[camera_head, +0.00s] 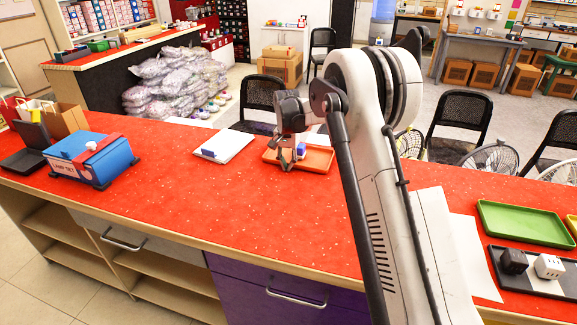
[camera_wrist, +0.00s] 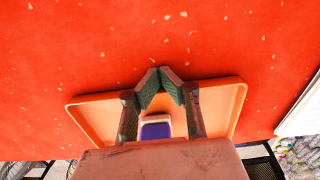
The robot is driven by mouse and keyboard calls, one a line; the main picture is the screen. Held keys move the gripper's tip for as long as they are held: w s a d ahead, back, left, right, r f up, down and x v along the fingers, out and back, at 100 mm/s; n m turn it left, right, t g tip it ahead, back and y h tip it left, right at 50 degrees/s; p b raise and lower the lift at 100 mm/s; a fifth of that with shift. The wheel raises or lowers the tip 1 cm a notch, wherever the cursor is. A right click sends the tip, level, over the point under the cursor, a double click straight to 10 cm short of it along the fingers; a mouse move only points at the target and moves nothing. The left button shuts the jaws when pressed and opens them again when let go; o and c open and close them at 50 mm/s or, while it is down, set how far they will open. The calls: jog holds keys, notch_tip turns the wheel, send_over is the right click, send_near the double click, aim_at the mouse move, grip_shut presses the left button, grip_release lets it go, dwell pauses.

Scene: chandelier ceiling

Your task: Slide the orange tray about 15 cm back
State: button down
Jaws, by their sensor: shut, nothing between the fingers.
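The orange tray (camera_head: 322,160) lies flat on the red counter near its far edge, partly hidden by my arm. It also shows in the wrist view (camera_wrist: 225,95), below my fingers. A small blue and white object (camera_head: 301,149) sits in the tray; the wrist view shows it between my finger links (camera_wrist: 155,130). My gripper (camera_head: 285,167) points down at the tray's near side. In the wrist view my fingertips (camera_wrist: 159,76) are together and empty, overlapping the tray's near rim. I cannot tell whether they touch it.
A white pad with a blue item (camera_head: 224,145) lies left of the tray. A blue box (camera_head: 90,158) stands farther left. A green tray (camera_head: 522,222) and a black tray with two cubes (camera_head: 560,287) are at right. The counter in front of the orange tray is clear; chairs stand behind.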

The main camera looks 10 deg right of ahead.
aim_at(284, 176)
jog(key=shift+s+a, duration=0.35)
jog(key=shift+s, duration=0.15)
jog(key=shift+s+a+b, duration=0.3)
jog(key=shift+s+a, duration=0.05)
jog(key=shift+s, duration=0.25)
jog(key=shift+s+a+b, duration=0.25)
jog(key=shift+s+a, duration=0.05)
jog(key=shift+s, duration=0.25)
notch_tip(284, 176, up, 10)
jog(key=p, duration=0.1)
jog(key=s+r+n+t, duration=0.2)
jog(key=s+r, duration=0.8)
jog(key=s+d+r+n+t, duration=0.1)
jog(key=s+r+t, duration=0.1)
jog(key=s, duration=1)
jog(key=s+d+r+n+t, duration=0.1)
jog(key=s+r+n, duration=0.1)
jog(key=s, duration=0.9)
jog(key=s+f+n+t, duration=0.1)
jog(key=s+f, duration=0.4)
jog(key=s, duration=0.5)
jog(key=shift+d+f+t, duration=0.15)
jog(key=shift+d+t, duration=0.05)
jog(key=shift+t, duration=0.4)
